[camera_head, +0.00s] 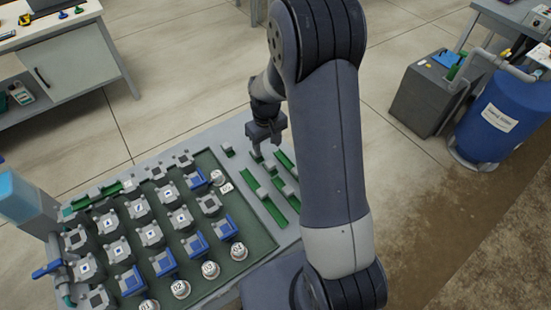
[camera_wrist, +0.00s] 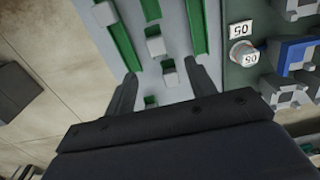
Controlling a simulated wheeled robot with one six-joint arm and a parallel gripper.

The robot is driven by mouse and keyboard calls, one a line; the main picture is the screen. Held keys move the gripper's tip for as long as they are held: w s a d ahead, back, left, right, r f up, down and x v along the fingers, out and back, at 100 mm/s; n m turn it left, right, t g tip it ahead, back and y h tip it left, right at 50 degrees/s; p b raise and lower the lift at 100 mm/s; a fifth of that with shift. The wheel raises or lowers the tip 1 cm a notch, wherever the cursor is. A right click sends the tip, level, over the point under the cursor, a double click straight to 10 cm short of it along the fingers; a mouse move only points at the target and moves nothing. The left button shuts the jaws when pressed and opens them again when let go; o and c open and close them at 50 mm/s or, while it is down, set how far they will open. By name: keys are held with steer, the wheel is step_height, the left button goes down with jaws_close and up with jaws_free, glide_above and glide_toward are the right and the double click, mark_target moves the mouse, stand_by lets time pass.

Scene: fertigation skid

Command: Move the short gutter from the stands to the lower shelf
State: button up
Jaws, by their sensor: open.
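Several green gutter pieces lie at the far right end of the grey skid top, among small grey stand blocks. A long green strip (camera_head: 268,202) and another green strip (camera_head: 287,164) show in the head view. In the wrist view, a short green piece (camera_wrist: 151,9) lies beyond a grey block (camera_wrist: 155,46), between two longer strips. Which piece is the short gutter is hard to tell. My gripper (camera_head: 268,150) is open above this area, pointing down. In the wrist view, its fingers (camera_wrist: 164,80) stand apart around a second grey block, with nothing visibly held.
A green tray (camera_head: 262,243) with several grey and blue valve units fills the skid's middle. A white-topped bench (camera_head: 75,35) with a low shelf (camera_head: 60,108) stands at upper left. A blue barrel (camera_head: 500,118) and grey box (camera_head: 425,95) stand right. Floor between is clear.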

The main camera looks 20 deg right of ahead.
mark_target(270, 163)
step_height(270, 163, down, 6)
steer(key=shift+d+r, duration=0.1)
steer(key=shift+r, duration=0.1)
steer(key=shift+d+f+p, duration=0.15)
steer(key=shift+f+p, duration=0.4)
steer(key=shift+f, duration=0.75)
steer(key=shift+d+f+p, duration=0.1)
steer(key=shift+f+p, duration=0.4)
steer(key=shift+f, duration=0.8)
steer(key=c, duration=1.1)
steer(key=shift+r, duration=0.15)
steer(key=shift+c, duration=0.2)
